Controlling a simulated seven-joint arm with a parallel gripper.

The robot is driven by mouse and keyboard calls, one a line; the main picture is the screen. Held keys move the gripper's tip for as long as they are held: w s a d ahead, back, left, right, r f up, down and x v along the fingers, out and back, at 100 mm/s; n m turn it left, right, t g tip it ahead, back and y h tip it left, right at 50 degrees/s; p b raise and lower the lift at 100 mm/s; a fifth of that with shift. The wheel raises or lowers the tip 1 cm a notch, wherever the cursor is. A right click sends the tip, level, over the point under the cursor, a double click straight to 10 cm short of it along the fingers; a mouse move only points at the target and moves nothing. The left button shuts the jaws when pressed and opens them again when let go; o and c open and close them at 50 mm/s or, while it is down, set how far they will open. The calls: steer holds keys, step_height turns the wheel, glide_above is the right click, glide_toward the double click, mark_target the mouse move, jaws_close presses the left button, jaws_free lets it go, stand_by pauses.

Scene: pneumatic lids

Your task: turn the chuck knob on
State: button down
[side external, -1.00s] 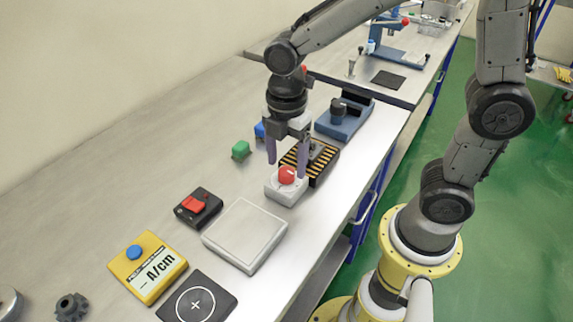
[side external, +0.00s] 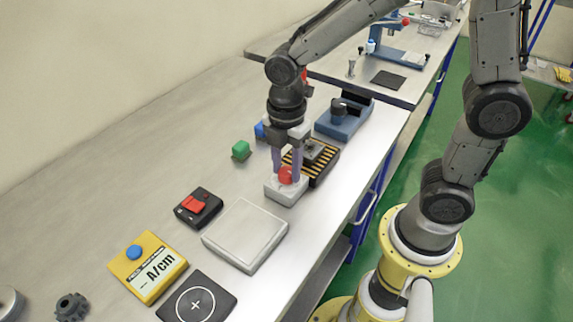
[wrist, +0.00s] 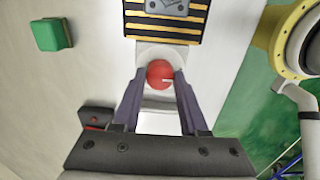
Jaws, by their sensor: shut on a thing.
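The chuck knob is a red round knob (side external: 286,175) on a light grey square base (side external: 284,193). It also shows in the wrist view (wrist: 159,73), with a short white mark on its right part. My gripper (side external: 286,178) points down over the base, its two purple-grey fingers on either side of the knob. In the wrist view the gripper (wrist: 160,76) is shut on the knob, one fingertip at its left and one at its right. The fingers hide part of the knob's sides.
A black-and-yellow striped block (side external: 318,160) stands right behind the knob's base. A pale square plate (side external: 245,234) and a black box with a red switch (side external: 198,206) lie nearer the camera. Green (side external: 241,150) and blue (side external: 260,130) blocks are to the left.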

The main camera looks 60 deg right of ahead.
steer(key=shift+m, duration=0.3)
steer(key=m, duration=0.3)
steer(key=shift+m, duration=0.3)
steer(key=m, duration=0.4)
steer(key=shift+m, duration=0.3)
steer(key=m, duration=0.4)
steer(key=shift+m, duration=2.5)
steer(key=shift+c, duration=2.2)
jaws_free()
steer(key=shift+r, duration=0.1)
